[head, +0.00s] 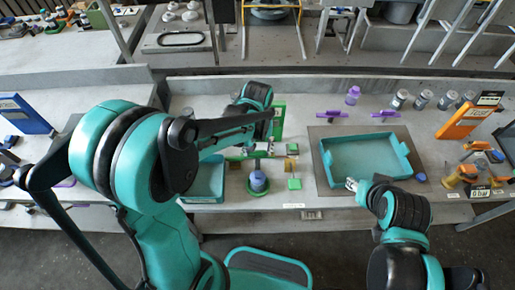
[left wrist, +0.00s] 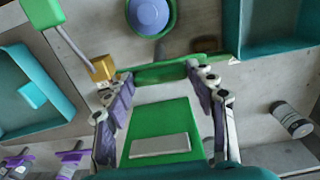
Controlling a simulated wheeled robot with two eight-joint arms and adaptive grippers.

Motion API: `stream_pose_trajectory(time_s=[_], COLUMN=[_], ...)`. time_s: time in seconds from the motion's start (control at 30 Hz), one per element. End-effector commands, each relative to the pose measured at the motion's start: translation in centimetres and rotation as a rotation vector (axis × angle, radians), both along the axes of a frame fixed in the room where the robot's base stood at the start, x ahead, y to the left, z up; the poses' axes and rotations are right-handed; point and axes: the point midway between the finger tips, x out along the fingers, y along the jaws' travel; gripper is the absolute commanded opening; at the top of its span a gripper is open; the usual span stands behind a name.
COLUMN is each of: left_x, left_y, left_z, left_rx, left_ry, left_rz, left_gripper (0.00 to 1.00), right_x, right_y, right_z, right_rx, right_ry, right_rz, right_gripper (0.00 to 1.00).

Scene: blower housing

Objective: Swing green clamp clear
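The green clamp shows in the left wrist view as a green bar (left wrist: 165,73) beside a gold block (left wrist: 103,68). A thin rod runs from that block to a green end piece (left wrist: 42,12). In the head view the green end piece (head: 294,184) hangs at the bench front. My left gripper (left wrist: 160,88) is open, its fingers apart at either side of the bar; contact is unclear. In the head view my left gripper (head: 262,152) is partly hidden by its arm.
A blue round part in a green ring (head: 258,184) stands close to the clamp. A green upright panel (head: 278,120) stands behind it. A teal tray (head: 326,165) lies to the right, and another teal tray (head: 203,199) to the left. Purple pieces (head: 331,114) lie behind.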

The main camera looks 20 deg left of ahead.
Motion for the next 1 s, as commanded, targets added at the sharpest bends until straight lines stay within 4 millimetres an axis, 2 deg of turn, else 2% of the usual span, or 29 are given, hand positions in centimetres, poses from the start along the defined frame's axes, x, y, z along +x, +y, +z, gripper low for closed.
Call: stream_pose_trajectory(time_s=[0.03,0.07,0.37,0.47,0.57,0.9,1.0], left_x=[0.0,0.0,0.0,0.0,0.0,-0.1,0.0], left_y=[0.0,0.0,0.0,0.0,0.0,0.0,0.0], left_z=[0.0,0.0,0.1,0.7,2.1,9.3,10.7], left_rx=[0.0,0.0,0.0,0.0,0.0,0.0,0.0], left_ry=[0.0,0.0,0.0,0.0,0.0,0.0,0.0], left_rz=[0.0,0.0,-0.001,-0.001,-0.001,-0.001,-0.001], left_gripper=[0.71,0.76,0.76,0.76,0.76,0.76,0.76], right_x=[0.0,0.0,0.0,0.0,0.0,0.0,0.0], right_y=[0.0,0.0,0.0,0.0,0.0,0.0,0.0], right_z=[0.0,0.0,0.0,0.0,0.0,0.0,0.0], right_rx=[0.0,0.0,0.0,0.0,0.0,0.0,0.0], right_ry=[0.0,0.0,0.0,0.0,0.0,0.0,0.0], right_rz=[0.0,0.0,0.0,0.0,0.0,0.0,0.0], right_gripper=[0.4,0.4,0.4,0.4,0.4,0.4,0.4])
